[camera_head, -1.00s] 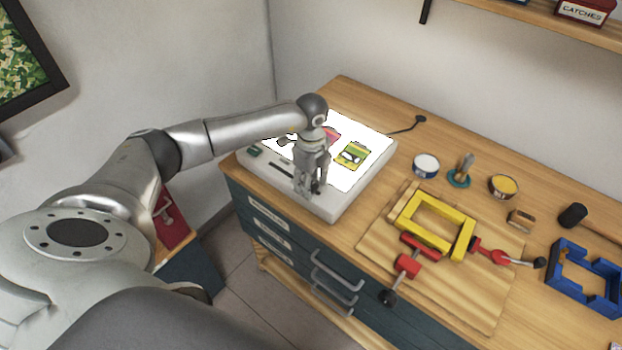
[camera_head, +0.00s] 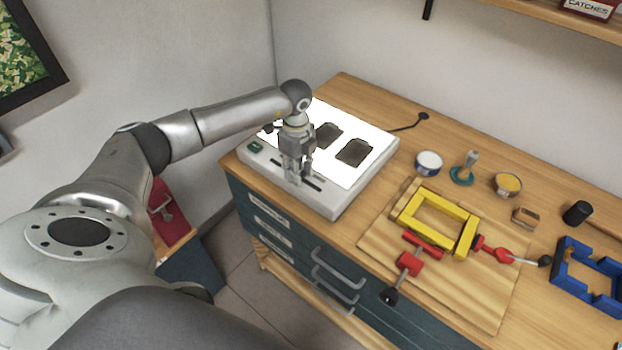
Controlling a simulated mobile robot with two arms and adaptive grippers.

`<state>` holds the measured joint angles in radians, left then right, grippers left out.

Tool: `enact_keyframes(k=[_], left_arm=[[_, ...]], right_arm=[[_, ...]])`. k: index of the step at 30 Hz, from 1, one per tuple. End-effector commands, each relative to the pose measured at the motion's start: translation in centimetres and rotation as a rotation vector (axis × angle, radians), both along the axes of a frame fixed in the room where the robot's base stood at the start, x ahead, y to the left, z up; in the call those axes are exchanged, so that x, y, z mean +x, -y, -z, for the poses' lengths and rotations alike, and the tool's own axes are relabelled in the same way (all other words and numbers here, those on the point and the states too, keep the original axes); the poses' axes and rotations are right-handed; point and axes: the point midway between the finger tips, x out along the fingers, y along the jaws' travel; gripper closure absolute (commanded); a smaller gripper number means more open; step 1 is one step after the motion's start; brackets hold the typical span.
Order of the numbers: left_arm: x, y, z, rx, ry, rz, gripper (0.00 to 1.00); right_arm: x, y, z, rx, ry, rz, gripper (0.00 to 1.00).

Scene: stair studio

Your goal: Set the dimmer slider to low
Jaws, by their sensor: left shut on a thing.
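The light box (camera_head: 333,207) is a pale slab on the workbench with a bright white top panel (camera_head: 375,133). Two dark rectangular slides (camera_head: 354,152) lie on the panel. A dark slot (camera_head: 312,184) runs along the front rim, with a small green switch (camera_head: 255,147) near its left end. My left gripper (camera_head: 294,180) points down over the slot, between the slot's visible ends. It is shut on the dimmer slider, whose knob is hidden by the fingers. My right gripper is not in view.
A cable (camera_head: 411,124) leaves the box's back.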

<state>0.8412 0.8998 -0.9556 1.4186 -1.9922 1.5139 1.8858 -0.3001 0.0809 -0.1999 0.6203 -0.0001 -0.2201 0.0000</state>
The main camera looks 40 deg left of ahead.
Motion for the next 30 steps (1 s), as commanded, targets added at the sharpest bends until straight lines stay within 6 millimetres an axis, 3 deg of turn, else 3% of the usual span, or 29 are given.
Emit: enact_keyframes(k=[1,3,9,20,21,26,30], left_arm=[[0.2,-1.9,0.4,0.005,0.004,-0.010,1.00],[0.4,-3.8,0.3,0.005,0.005,-0.008,1.00],[0.7,-7.2,0.1,0.003,0.005,-0.005,1.00],[0.7,-7.9,-0.2,0.006,0.006,-0.002,1.00],[0.7,-8.0,-0.3,0.006,0.008,-0.002,0.69],[0.7,-7.9,-0.2,0.006,0.005,-0.002,0.50],[0.7,-7.8,-0.1,0.004,0.004,-0.001,0.50]], right_arm=[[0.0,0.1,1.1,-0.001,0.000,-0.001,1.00],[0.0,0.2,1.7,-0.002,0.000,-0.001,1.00],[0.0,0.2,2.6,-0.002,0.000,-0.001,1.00],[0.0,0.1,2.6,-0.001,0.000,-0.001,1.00],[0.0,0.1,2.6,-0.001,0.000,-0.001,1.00],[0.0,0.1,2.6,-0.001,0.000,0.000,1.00],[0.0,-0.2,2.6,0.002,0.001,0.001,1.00]])
